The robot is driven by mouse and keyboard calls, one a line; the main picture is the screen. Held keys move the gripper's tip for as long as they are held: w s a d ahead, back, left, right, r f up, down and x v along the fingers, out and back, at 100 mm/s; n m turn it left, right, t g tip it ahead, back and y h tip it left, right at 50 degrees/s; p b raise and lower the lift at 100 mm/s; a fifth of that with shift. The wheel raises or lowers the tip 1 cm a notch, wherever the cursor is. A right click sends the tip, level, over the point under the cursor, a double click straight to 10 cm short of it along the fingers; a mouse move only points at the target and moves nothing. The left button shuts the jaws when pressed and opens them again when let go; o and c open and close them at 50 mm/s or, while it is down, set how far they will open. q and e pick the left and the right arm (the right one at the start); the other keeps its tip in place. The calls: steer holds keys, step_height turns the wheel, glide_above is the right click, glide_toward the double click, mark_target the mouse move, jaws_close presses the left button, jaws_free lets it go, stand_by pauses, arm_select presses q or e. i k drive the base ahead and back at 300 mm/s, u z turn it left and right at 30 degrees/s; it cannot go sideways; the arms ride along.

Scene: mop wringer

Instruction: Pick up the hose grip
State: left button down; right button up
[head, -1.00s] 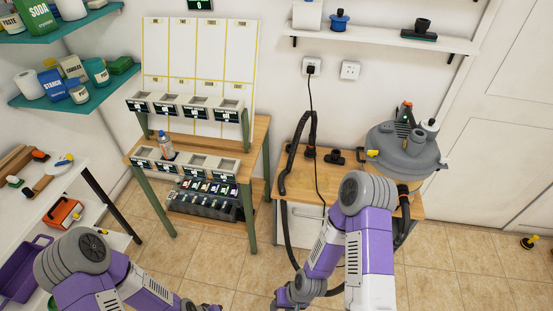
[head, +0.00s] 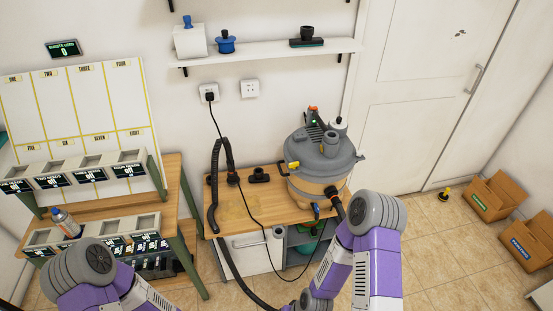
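The hose grip appears to be the black bent piece (head: 213,192) at the left of the wooden bench, standing in a narrow arch. Its exact limits against the black hose (head: 229,265) are hard to tell; the hose hangs over the bench's front edge. The hose also joins the grey vacuum drum (head: 322,160) at the bench's right. My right arm is in front of the bench's right part, with its forearm running down out of the picture. My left arm is at lower left. Both grippers are outside the view.
The wooden bench (head: 262,205) has a black nozzle (head: 259,175) and a power cord across it. A shelving rack (head: 180,215) with bins stands left. A wall shelf (head: 270,52) is above. Cardboard boxes (head: 497,196) sit at far right. Floor right of the bench is mostly clear.

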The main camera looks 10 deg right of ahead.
mark_target(230, 173)
steer(key=z, duration=0.3)
steer(key=i, duration=0.7)
steer(key=u, duration=0.7)
steer(key=i, duration=0.55)
steer(key=u, duration=0.65)
